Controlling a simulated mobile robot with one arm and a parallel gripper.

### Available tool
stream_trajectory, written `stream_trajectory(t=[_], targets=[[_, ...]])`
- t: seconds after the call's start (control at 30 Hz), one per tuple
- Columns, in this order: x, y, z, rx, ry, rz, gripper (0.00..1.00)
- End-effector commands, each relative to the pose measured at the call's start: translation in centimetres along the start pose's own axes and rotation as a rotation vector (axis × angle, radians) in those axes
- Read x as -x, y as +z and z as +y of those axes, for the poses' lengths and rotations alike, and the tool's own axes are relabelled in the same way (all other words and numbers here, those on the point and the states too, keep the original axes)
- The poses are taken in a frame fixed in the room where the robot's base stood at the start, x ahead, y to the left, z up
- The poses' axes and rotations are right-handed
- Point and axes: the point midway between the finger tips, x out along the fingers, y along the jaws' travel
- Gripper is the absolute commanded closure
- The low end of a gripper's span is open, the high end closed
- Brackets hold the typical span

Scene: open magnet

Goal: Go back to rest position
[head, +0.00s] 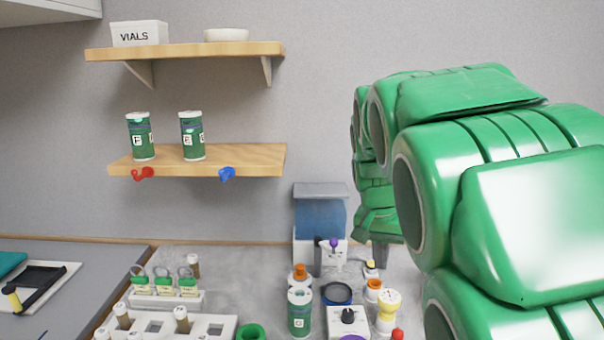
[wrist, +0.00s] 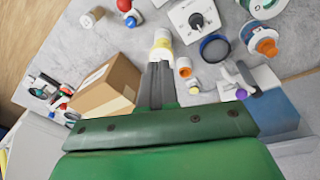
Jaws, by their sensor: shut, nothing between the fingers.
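My gripper (wrist: 158,72) shows in the wrist view with its grey fingers together and nothing held between them. It points down over the grey bench top. The fingertips appear close to a white bottle with a yellowish band (wrist: 161,48) in the picture; I cannot tell whether they touch. In the head view my green arm fills the right side and hides the bench behind it. The gripper's fingers are mostly hidden there.
A cardboard box (wrist: 108,85) lies left of the fingers. A blue-and-white device (head: 320,222) stands at the back. Bottles, a knob device (head: 348,322) and a vial rack (head: 165,298) crowd the bench. Two shelves (head: 250,160) (head: 180,51) hang on the wall.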

Motion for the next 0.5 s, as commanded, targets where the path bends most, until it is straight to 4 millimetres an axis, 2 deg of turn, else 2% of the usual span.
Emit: stream_trajectory(t=[0.03, 0.2, 0.5], targets=[[-0.1, 1.3, 0.6, 0.016, -0.006, -0.012, 1.00], [-0.5, 5.5, 2.3, 0.081, -0.034, -0.044, 1.00], [-1.8, 13.3, 4.6, 0.219, -0.091, -0.096, 1.00]])
